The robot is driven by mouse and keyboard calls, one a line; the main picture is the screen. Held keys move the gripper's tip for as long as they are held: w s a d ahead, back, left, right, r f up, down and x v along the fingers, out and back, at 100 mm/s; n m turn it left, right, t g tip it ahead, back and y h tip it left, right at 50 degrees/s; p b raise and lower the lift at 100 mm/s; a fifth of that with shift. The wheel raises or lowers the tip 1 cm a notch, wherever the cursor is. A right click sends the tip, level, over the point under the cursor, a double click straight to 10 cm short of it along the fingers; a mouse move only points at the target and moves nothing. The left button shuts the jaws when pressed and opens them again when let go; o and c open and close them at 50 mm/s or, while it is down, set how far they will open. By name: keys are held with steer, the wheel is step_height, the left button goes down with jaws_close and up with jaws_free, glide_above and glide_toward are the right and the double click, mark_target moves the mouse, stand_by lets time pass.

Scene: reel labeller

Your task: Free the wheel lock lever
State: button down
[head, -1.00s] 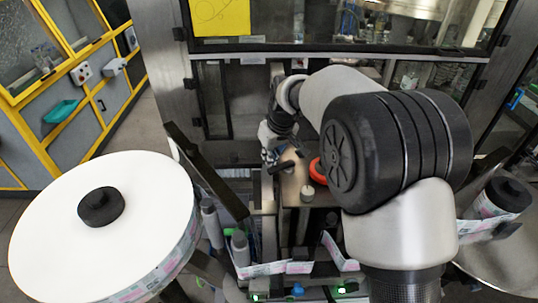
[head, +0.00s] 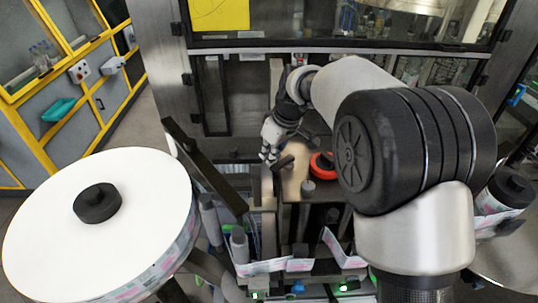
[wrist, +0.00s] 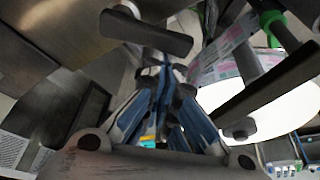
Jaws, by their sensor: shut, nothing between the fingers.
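A short dark lever (head: 284,162), which I take to be the wheel lock lever, sits on the labeller beside a tan rounded part (head: 293,184) that may be the wheel. In the wrist view a dark bar on a round pin, probably the same lever (wrist: 146,34), lies just beyond the fingertips. My gripper (head: 269,156) is shut and empty, fingers pointing down, just left of and above the lever. In the wrist view its blue-grey fingers (wrist: 166,76) come together close to the bar. I cannot tell if they touch it.
A long black bar (head: 205,165) slants up at the left, near the gripper. A large white label reel (head: 130,225) stands further left. A red ring (head: 322,166) and a grey post (head: 308,189) are right of the lever. The machine's framed window is behind.

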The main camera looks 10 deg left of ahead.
steer(key=s+n+b, duration=0.1)
steer(key=n, duration=0.1)
steer(key=s+d+n+g+b, duration=0.1)
steer(key=shift+d+n+y, duration=0.25)
steer(key=shift+n+y, duration=0.05)
steer(key=shift+n, duration=0.1)
steer(key=shift+d, duration=0.1)
stand_by(0.4)
